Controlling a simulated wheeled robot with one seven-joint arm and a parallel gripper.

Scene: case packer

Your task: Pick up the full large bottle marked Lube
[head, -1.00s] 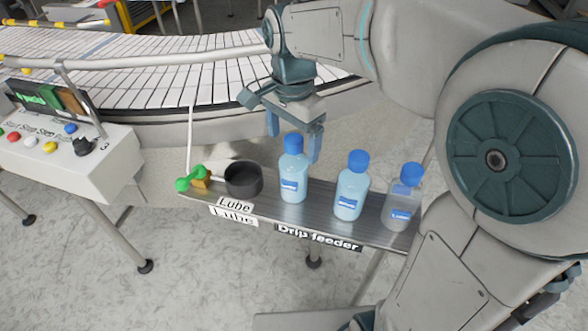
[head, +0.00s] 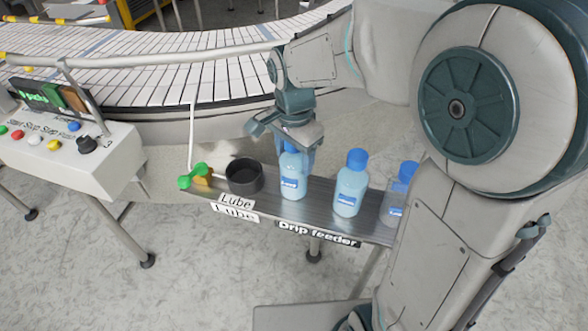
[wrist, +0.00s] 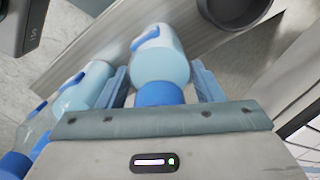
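Three bottles with blue caps stand in a row on the steel shelf (head: 325,207). The left bottle (head: 293,184) is filled with light blue liquid, and so is the middle bottle (head: 350,188). The right bottle (head: 393,208) looks clear and greyish, partly hidden by my arm. My gripper (head: 297,150) is over the left bottle, pointing down. In the wrist view, its two blue fingers stand apart on either side of that bottle (wrist: 160,65), at its cap and shoulder, with small gaps. The bottle stands upright on the shelf.
A black round cup (head: 244,175) stands left of the bottles, with a green-handled part (head: 193,177) beyond it. The shelf carries Lube and Drip feeder labels. A conveyor (head: 180,75) lies behind, and a control box (head: 70,150) at left.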

